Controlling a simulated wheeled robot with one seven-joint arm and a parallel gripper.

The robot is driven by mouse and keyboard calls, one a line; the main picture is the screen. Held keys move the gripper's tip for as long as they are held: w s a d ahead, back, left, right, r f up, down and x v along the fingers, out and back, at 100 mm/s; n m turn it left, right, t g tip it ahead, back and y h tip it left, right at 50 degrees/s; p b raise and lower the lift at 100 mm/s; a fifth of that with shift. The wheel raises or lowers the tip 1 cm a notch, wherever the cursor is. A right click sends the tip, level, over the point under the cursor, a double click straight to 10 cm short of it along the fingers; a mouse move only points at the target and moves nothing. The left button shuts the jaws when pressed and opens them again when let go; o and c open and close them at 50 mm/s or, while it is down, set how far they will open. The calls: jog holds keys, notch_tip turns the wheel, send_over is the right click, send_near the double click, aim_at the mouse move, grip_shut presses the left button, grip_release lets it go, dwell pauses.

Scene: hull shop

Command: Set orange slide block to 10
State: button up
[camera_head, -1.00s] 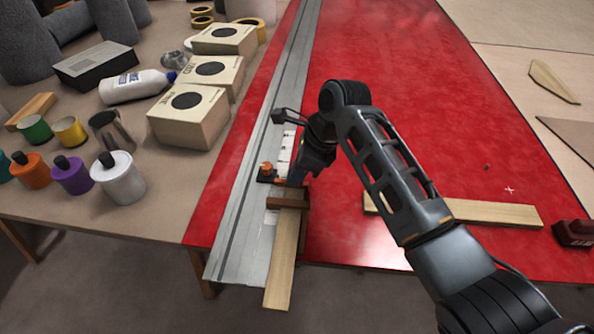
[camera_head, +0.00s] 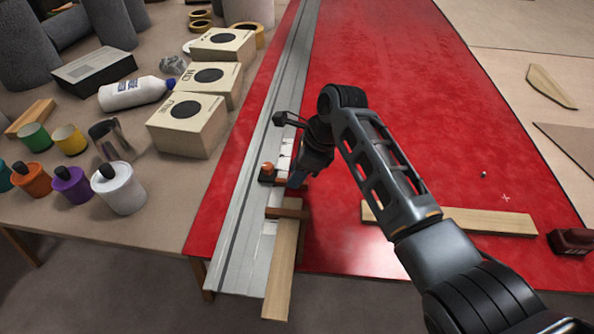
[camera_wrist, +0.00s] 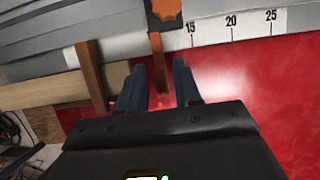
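The orange slide block has an orange knob (camera_head: 268,167) on a dark base and sits on the grey rail (camera_head: 245,205). The wrist view shows the knob (camera_wrist: 165,9) at the top edge, with a brown tab (camera_wrist: 157,62) reaching down from the block. The white scale (camera_wrist: 240,25) shows 15, 20 and 25 to the right of the block; any lower marks are hidden by it. My gripper (camera_head: 296,180) is beside the block over the red table edge. In the wrist view my gripper's fingers (camera_wrist: 159,66) are apart, one each side of the tab, with visible gaps.
A brown cross-piece (camera_wrist: 91,75) stands left of the block, by a pale plank (camera_head: 283,265) lying along the rail. Another plank (camera_head: 455,217) lies on the red table (camera_head: 410,80). Boxes (camera_head: 187,122) and paint pots (camera_head: 118,187) stand left of the rail.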

jog(key=shift+o, duration=0.2)
jog(key=v, duration=0.7)
jog(key=shift+d+r, duration=0.2)
jog(key=shift+r, duration=0.15)
